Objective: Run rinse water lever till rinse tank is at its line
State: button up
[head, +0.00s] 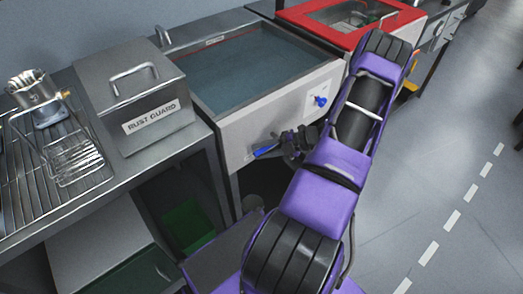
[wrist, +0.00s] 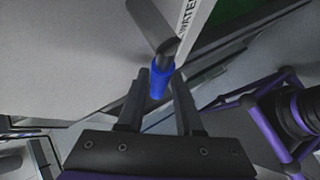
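The rinse tank (head: 279,112) is a steel basin with a pale front panel, in the middle of the head view. Its blue-grey water (head: 245,65) lies below the rim; I cannot make out a fill line. A lever with a blue grip (head: 266,150) sticks out low on the tank's front. In the wrist view, the lever's blue grip (wrist: 159,82) lies between my fingertips, by a strip lettered "WATER". My gripper (wrist: 161,75) is open around it, with a gap visible on both sides. In the head view, my gripper (head: 287,144) is beside the lever, partly hidden by my arm.
A blue knob (head: 320,101) sits higher on the tank's front. A steel "RUST GUARD" box (head: 133,100) and a wire rack (head: 30,190) stand left. A red-framed tank (head: 312,22) is behind. The floor at right (head: 440,190) is mostly clear.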

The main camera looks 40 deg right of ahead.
jog(key=v, duration=1.7)
jog(key=shift+s+r, duration=0.1)
dwell(1.3)
